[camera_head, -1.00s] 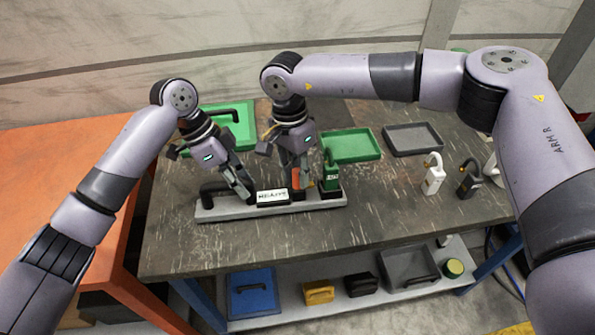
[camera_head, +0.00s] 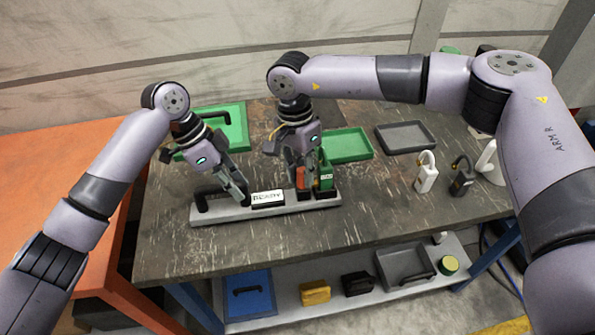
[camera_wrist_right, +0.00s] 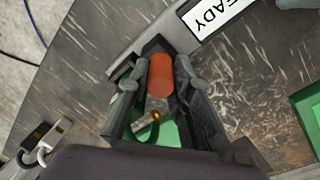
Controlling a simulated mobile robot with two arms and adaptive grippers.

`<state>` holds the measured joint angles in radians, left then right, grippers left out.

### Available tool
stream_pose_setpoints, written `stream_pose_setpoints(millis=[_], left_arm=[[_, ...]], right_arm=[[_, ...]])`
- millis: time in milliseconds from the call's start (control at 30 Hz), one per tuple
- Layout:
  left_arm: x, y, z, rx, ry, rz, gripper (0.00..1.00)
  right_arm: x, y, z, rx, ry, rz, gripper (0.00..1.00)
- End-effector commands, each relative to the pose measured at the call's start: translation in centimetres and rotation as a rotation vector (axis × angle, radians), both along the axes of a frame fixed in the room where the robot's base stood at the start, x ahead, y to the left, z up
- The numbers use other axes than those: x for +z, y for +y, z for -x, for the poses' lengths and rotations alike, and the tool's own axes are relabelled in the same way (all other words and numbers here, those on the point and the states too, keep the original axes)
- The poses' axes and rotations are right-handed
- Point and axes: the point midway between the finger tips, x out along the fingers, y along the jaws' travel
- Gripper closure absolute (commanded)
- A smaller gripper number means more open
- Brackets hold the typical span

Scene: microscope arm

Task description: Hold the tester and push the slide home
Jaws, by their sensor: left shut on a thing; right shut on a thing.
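The tester (camera_head: 275,210) is a long grey base on the table, with a black handle (camera_head: 207,197) at its left end and a label reading READY (camera_head: 268,197). My left gripper (camera_head: 241,195) is shut on the tester just left of the label. My right gripper (camera_head: 302,178) is shut on the orange slide grip (camera_head: 300,176) on the right half of the base. In the right wrist view, the orange grip (camera_wrist_right: 160,76) sits between both fingers. A green padlock-like block (camera_head: 326,178) stands upright right beside it; the fingers partly hide it.
Behind are green trays (camera_head: 347,145) and a grey tray (camera_head: 405,138). A white padlock (camera_head: 425,178) and a black padlock (camera_head: 461,182) stand at the right. The table front (camera_head: 290,245) is clear. A lower shelf holds a blue case (camera_head: 248,295) and other items.

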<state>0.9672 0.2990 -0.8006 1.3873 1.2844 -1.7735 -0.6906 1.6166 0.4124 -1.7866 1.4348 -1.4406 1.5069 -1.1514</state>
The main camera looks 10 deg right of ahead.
Motion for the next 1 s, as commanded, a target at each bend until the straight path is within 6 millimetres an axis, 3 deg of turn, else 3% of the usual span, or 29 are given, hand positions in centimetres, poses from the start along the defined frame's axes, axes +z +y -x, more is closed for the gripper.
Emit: stream_pose_setpoints(millis=[33,67,367,733,1000], left_arm=[[0.1,0.2,-0.1,0.003,0.0,-0.004,1.0],[0.1,0.3,-0.1,0.002,0.0,-0.005,1.0],[0.0,0.2,-0.1,0.003,0.001,-0.005,1.0],[0.0,0.2,0.0,0.002,0.0,-0.005,1.0],[0.0,0.1,0.0,0.002,0.001,-0.004,1.0]], right_arm=[[0.0,-0.3,-0.1,-0.004,-0.001,0.009,1.0],[0.0,-0.3,-0.1,-0.004,-0.001,0.009,0.78],[0.0,-0.2,0.0,-0.002,0.0,0.007,0.59],[0.5,-0.1,-0.1,-0.001,-0.001,0.005,0.59],[5.4,0.4,-0.8,-0.001,-0.003,0.003,0.59]])
